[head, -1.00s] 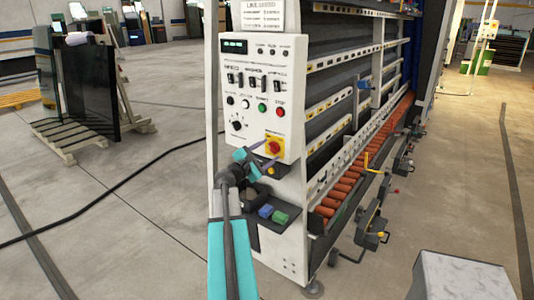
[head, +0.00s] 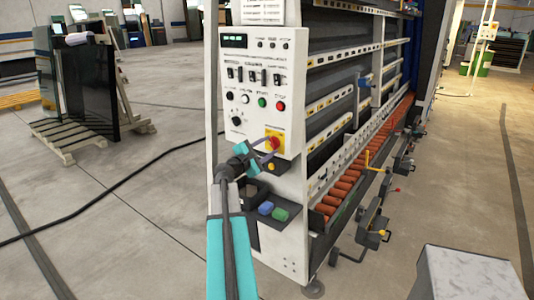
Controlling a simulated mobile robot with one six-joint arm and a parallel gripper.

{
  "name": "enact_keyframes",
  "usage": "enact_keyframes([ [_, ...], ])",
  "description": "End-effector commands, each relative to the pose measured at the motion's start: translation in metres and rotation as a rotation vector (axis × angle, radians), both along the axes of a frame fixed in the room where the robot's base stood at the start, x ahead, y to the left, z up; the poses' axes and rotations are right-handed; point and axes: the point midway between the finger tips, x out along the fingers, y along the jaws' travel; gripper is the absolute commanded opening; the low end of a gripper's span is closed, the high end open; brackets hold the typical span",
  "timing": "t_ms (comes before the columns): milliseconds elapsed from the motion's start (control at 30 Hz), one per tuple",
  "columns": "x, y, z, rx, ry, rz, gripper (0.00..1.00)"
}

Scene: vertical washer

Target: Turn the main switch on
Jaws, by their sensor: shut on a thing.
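The main switch (head: 275,143) is a red rotary knob on a yellow square plate, low on the white control panel (head: 288,100) of the vertical washer. My gripper (head: 270,149) reaches it from the lower left, with one finger on the upper left and the other below. It is shut on the red knob. The fingers partly hide the yellow plate's left and lower parts. The knob's exact angle is too small to read. A green display (head: 233,41) is lit at the panel's top left.
Small switches, buttons and a black dial (head: 237,121) sit above and left of the main switch. A dark shelf (head: 290,205) below holds a blue block (head: 265,208) and a green block (head: 280,214). Orange rollers (head: 350,178) run along the machine's right side.

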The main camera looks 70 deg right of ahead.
Motion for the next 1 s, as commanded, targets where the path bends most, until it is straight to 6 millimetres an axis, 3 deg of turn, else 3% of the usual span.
enact_keyframes([
  [1000,0.0001,-0.0016,-0.0034,-0.143,-0.527,0.003,0.18],
])
